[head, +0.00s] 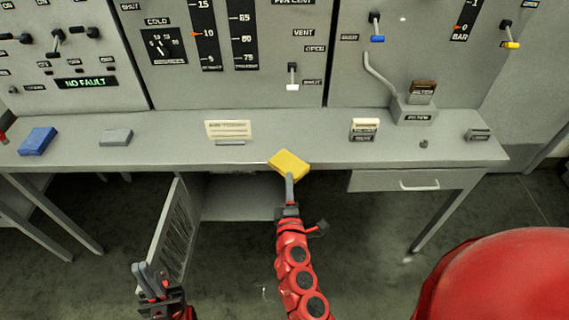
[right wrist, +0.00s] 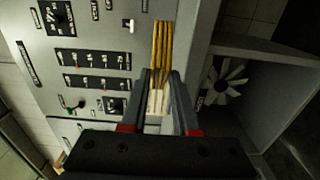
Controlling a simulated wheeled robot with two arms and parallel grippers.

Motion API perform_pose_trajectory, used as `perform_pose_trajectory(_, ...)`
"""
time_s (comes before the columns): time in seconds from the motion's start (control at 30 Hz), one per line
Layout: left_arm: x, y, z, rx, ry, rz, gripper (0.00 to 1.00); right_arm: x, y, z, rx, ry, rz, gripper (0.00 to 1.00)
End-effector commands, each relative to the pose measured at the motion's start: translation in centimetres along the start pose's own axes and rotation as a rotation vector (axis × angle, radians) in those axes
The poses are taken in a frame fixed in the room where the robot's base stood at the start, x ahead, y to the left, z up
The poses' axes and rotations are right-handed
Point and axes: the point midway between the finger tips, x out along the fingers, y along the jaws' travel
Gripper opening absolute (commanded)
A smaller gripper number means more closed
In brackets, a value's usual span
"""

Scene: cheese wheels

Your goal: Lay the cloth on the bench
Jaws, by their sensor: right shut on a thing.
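A yellow folded cloth (head: 289,164) is held at the front edge of the grey bench (head: 180,152), near its middle in the head view. My right gripper (head: 290,184) is shut on its near side. In the right wrist view the cloth (right wrist: 162,45) shows edge-on as yellow layers beyond the two fingers of the right gripper (right wrist: 165,95). I cannot tell whether the cloth touches the bench top.
On the bench lie a blue block-like thing (head: 38,141), a grey block (head: 116,137), a cream sign (head: 229,130) and a small labelled stand (head: 364,130). A filter fixture (head: 414,108) stands at right. An open cabinet door (head: 168,235) hangs below. Bench top beside the sign is clear.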

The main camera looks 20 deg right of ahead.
Motion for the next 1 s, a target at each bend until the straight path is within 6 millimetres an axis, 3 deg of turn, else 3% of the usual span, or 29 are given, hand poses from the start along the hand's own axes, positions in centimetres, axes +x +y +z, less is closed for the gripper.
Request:
perform_pose_trajectory(0.1,1.0,-0.1,-0.2,0.000,0.000,0.000,0.00,3.5,0.1,0.1,-0.001,-0.004,0.002,0.00)
perform_pose_trajectory(0.3,1.0,-0.1,-0.2,0.000,0.000,0.000,0.00,7.2,-0.6,-0.1,0.000,0.002,0.002,0.00)
perform_pose_trajectory(0.47,1.0,-0.1,-0.2,0.000,0.000,0.000,0.00,8.4,-0.7,-0.1,0.001,0.002,0.001,0.00)
perform_pose_trajectory(0.6,-0.4,0.0,0.1,0.000,0.000,0.000,0.00,8.5,-3.5,-0.2,-0.004,0.003,-0.002,0.00)
perform_pose_trajectory(0.7,-0.7,0.0,0.1,0.000,0.000,0.000,0.00,8.5,-4.4,-0.1,-0.003,0.003,-0.001,0.00)
perform_pose_trajectory(1.0,-0.7,0.0,0.1,0.000,0.000,0.000,0.00,8.5,-4.3,-0.1,0.001,0.002,0.001,0.00)
